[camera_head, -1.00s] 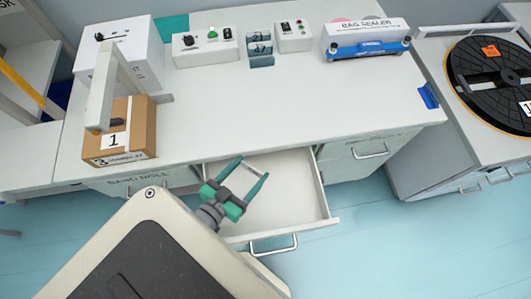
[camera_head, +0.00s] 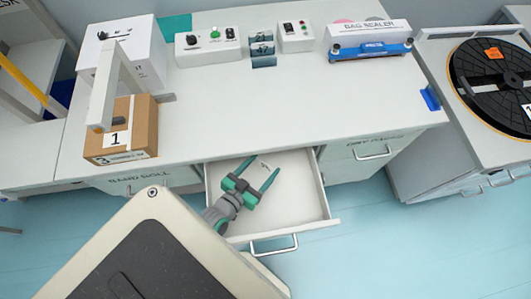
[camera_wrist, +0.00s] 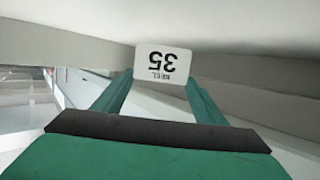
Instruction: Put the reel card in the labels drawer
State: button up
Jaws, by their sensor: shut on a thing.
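The reel card (camera_wrist: 163,62) is white, with "REEL 35" upside down in the wrist view. It is held between the tips of the green fingers. My gripper (camera_head: 264,165) is shut on it, and in the head view it is over the rear part of the open drawer (camera_head: 296,207). This drawer is pulled out from under the bench and its visible floor is bare. I cannot read a label on its front. The gripper's height above the drawer floor is hard to tell.
The white bench (camera_head: 240,115) overhangs behind the drawer. A cardboard box (camera_head: 135,140), small control boxes (camera_head: 207,47) and a blue bag sealer (camera_head: 370,49) stand on it. A closed drawer (camera_head: 372,153) is at right. A black reel (camera_head: 480,75) lies on the right-hand station.

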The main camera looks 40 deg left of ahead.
jog(key=shift+w, duration=0.8)
jog(key=shift+w+f, duration=0.2)
jog(key=shift+f, duration=0.45)
jog(key=shift+s+a, duration=0.1)
jog(key=o, duration=1)
